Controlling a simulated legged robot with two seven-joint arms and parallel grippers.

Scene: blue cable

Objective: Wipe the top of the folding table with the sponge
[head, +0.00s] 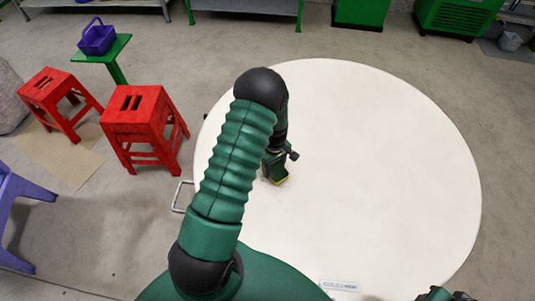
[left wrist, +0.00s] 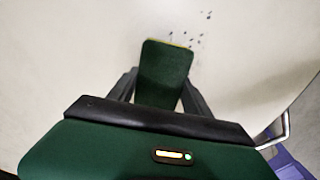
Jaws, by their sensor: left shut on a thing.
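The folding table (head: 390,150) has a round, off-white top that fills the middle and right of the head view. My left gripper (head: 275,172) points down over the left part of the top, partly hidden by my arm. It is shut on the sponge (left wrist: 165,72), which is dark green with a thin yellow edge. The sponge (head: 280,181) is low at the tabletop in the head view; I cannot tell whether it is pressed on it. Dark specks (left wrist: 196,38) lie on the top just beyond the sponge. Part of my right gripper (head: 445,294) shows at the bottom edge.
Two red stools (head: 143,128) (head: 58,100) stand left of the table. A purple basket (head: 97,38) sits on a green stand (head: 112,54) behind them. A purple chair (head: 18,205) is at the left edge. A label (head: 340,286) lies near the table's front. Most of the top is clear.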

